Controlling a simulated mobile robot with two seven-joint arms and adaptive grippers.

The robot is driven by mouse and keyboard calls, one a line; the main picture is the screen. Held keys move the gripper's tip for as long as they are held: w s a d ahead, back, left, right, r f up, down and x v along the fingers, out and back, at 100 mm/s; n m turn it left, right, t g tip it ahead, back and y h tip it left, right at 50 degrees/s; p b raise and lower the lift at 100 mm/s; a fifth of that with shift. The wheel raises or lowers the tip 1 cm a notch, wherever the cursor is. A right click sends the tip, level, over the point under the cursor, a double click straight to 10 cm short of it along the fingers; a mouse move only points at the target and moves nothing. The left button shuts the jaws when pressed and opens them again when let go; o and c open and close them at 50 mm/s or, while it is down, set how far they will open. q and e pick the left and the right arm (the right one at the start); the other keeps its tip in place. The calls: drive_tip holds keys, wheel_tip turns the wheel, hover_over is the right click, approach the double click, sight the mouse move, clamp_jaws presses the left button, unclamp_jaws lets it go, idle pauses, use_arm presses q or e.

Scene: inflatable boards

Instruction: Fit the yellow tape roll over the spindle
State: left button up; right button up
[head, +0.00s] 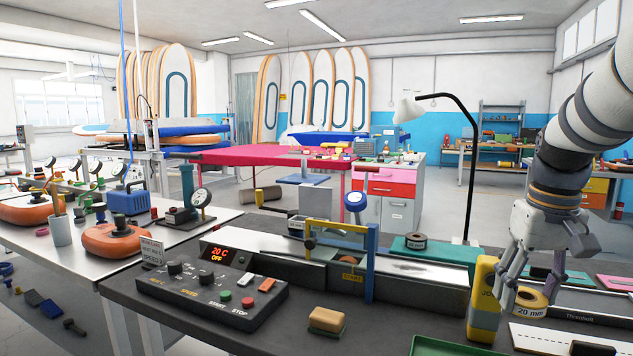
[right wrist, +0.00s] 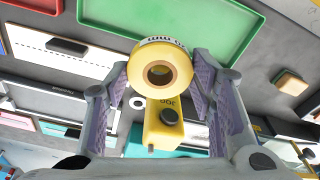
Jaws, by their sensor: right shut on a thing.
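The yellow tape roll (head: 530,312), with a white "20 mm" label, is between the fingers of my right gripper (head: 526,290). The gripper is shut on it. In the right wrist view the roll (right wrist: 148,86) sits between the two fingertips (right wrist: 160,82), its round hole showing. A yellow block (head: 484,298) with dark lettering stands on the dark bench, just left of the roll. In the right wrist view this block (right wrist: 160,134) carries a short dark round stub (right wrist: 169,117), possibly the spindle. The roll is apart from the stub. My left gripper is not in view.
A control box (head: 215,290) with buttons lies on the bench's left part. A blue and yellow frame (head: 370,265) stands mid-bench. A yellow sponge-like block (head: 327,319) lies in front. A dark tape roll (head: 416,241) rests on a green surface behind.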

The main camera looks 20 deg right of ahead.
drive_tip(key=s+a+f+n, duration=0.1)
drive_tip(key=s+a+f, duration=0.2)
drive_tip(key=a, duration=0.6)
drive_tip(key=s+a+f+n, duration=0.1)
drive_tip(key=s+a+f, duration=0.2)
drive_tip(key=a+f, duration=0.4)
drive_tip(key=s+a+f+n, duration=0.2)
drive_tip(key=a+f, duration=0.4)
drive_tip(key=a, duration=0.4)
drive_tip(key=shift+s+a+y, duration=0.3)
drive_tip(key=shift+s+a, duration=0.1)
drive_tip(key=shift+w+r, duration=0.1)
